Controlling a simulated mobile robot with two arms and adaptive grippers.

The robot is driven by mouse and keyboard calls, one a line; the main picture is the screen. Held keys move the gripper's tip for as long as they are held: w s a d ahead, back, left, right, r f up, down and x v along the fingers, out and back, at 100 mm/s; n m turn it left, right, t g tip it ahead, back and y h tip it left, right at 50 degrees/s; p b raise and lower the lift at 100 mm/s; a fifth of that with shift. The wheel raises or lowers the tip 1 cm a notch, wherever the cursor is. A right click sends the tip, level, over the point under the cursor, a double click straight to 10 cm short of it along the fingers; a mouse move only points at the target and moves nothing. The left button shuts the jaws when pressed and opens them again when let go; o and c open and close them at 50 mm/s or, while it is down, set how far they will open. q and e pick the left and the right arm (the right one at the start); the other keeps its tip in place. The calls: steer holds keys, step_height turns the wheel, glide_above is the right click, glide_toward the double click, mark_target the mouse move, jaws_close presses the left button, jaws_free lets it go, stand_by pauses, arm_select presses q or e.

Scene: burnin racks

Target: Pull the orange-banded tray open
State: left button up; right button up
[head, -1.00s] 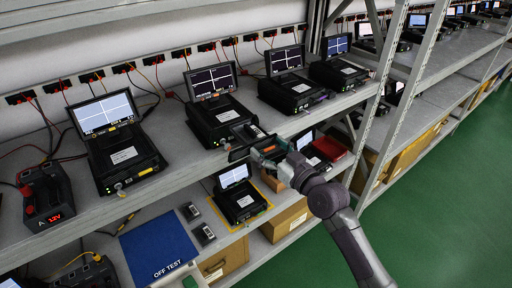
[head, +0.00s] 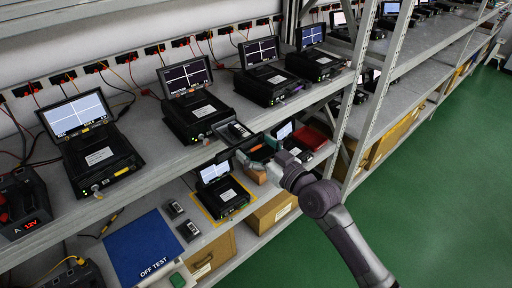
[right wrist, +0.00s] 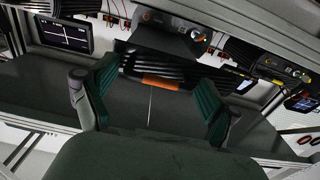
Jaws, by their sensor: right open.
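The black tester (head: 195,112) with a lit screen stands on the upper shelf. Its tray (head: 236,131) sticks out of its front over the shelf edge, with a small dark item lying in it. My right gripper (head: 257,151) is just in front of the tray's outer end, its fingers spread. In the right wrist view an orange band (right wrist: 156,82) crosses a dark ribbed front, between and beyond the open fingers of my right gripper (right wrist: 152,100). I cannot tell whether the fingers touch the tray. My left gripper is not in view.
More testers stand along the upper shelf, one at left (head: 95,150) and one at right (head: 268,80). Below are a small tester (head: 222,190) in a yellow outline, a blue OFF TEST mat (head: 140,248) and cardboard boxes (head: 272,212). A rack post (head: 350,90) rises beyond my arm. The green floor is clear.

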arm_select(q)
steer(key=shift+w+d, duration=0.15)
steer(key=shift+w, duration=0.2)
arm_select(e)
steer(key=v, duration=1.2)
